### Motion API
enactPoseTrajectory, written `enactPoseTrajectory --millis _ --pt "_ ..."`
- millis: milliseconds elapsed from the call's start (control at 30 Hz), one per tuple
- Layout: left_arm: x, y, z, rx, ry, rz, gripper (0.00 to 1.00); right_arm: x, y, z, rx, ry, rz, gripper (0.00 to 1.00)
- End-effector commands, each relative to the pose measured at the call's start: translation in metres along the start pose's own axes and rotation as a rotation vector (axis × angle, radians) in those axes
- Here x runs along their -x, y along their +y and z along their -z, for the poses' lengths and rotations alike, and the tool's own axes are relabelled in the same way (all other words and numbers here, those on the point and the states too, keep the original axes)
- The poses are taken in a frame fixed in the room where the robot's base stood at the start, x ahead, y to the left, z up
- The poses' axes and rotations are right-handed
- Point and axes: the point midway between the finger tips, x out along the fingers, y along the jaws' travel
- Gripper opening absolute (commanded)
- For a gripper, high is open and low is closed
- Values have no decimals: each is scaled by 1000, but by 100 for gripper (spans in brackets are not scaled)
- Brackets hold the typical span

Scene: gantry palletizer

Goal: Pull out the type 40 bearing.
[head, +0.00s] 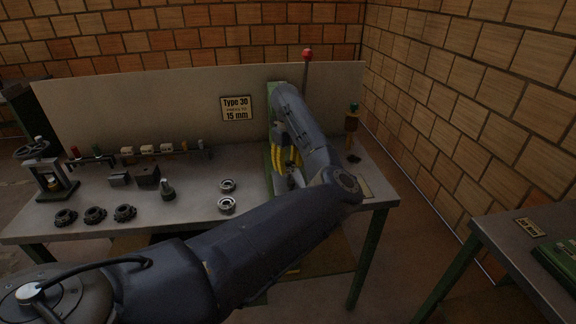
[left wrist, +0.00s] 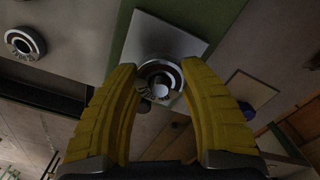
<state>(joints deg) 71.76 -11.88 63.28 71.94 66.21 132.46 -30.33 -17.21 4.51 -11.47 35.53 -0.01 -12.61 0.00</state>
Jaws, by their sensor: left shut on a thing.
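A round metal bearing (left wrist: 161,78) with a dark ring and a bright bore shows between the yellow fingers of my left gripper (left wrist: 160,70) in the left wrist view. The fingers are shut on it from both sides. It sits in front of a square silver plate (left wrist: 185,42) on a green surface; I cannot tell whether it touches the plate. The lettering on it is too small to read. In the head view my left gripper (head: 286,158) is at the green stand (head: 270,150), and my arm hides the bearing. My right gripper is not in view.
Two loose silver bearings (head: 227,205) lie on the workbench (head: 195,200) left of the stand. Several dark toothed parts (head: 95,215) and a small press (head: 48,175) stand farther left. A sign (head: 237,108) reads "Type 30" and "15 mm". A red-topped post (head: 307,70) rises behind my arm.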

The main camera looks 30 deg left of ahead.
Motion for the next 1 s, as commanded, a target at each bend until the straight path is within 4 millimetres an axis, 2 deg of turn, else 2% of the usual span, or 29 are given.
enactPoseTrajectory --millis 1000 --pt "33 0 0 0 0 1 9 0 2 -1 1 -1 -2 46"
